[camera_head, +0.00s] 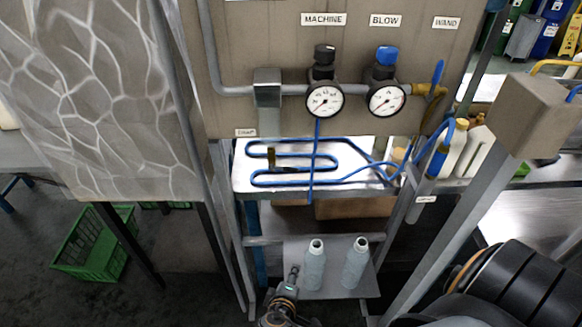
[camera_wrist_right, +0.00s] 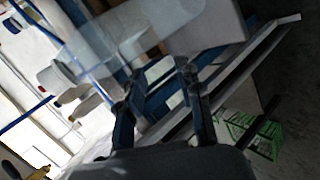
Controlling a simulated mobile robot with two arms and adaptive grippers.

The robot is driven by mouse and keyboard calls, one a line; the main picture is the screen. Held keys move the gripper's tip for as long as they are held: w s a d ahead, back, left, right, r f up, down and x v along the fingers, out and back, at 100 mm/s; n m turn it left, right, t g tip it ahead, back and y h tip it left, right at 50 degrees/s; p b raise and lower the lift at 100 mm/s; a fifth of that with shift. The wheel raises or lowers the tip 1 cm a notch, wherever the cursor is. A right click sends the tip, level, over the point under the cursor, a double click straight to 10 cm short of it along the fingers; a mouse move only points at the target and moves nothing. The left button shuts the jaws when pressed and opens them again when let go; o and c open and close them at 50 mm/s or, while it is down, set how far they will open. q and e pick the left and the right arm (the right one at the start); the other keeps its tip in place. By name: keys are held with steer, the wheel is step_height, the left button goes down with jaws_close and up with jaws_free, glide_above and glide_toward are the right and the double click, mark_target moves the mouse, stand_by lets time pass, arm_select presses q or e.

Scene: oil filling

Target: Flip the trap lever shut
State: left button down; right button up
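The grey trap body (camera_head: 268,97) hangs from the pipe on the panel, with a small, hard-to-read label (camera_head: 246,132) at its lower left. My right gripper (camera_head: 289,284) is low in the head view, well below the brass piece and left of the two bottles. In the right wrist view its two fingers (camera_wrist_right: 158,80) stand apart with nothing between them. My left gripper is not in view.
Two pale bottles (camera_head: 314,268) (camera_head: 355,265) stand on a low shelf. A blue hose (camera_head: 330,182) lies coiled on the white shelf above. Two gauges (camera_head: 325,101) (camera_head: 387,99) sit on the panel. A green crate (camera_head: 95,243) is on the floor; it also shows in the wrist view (camera_wrist_right: 245,132).

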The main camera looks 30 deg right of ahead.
steer(key=w+a+r+t+h+p, duration=0.1)
steer(key=w+r+t+h+p, duration=0.2)
steer(key=r, duration=1.3)
steer(key=m+t+h, duration=0.2)
steer(key=m+h, duration=0.1)
steer(key=h, duration=0.1)
glide_toward(292, 171)
steer(key=shift+n, duration=0.3)
steer(key=p+x, duration=0.4)
steer(key=x, duration=0.5)
steer(key=shift+w+f, duration=0.1)
steer(key=shift+w+d, duration=0.45)
steer(key=shift+d, duration=0.1)
jaws_close()
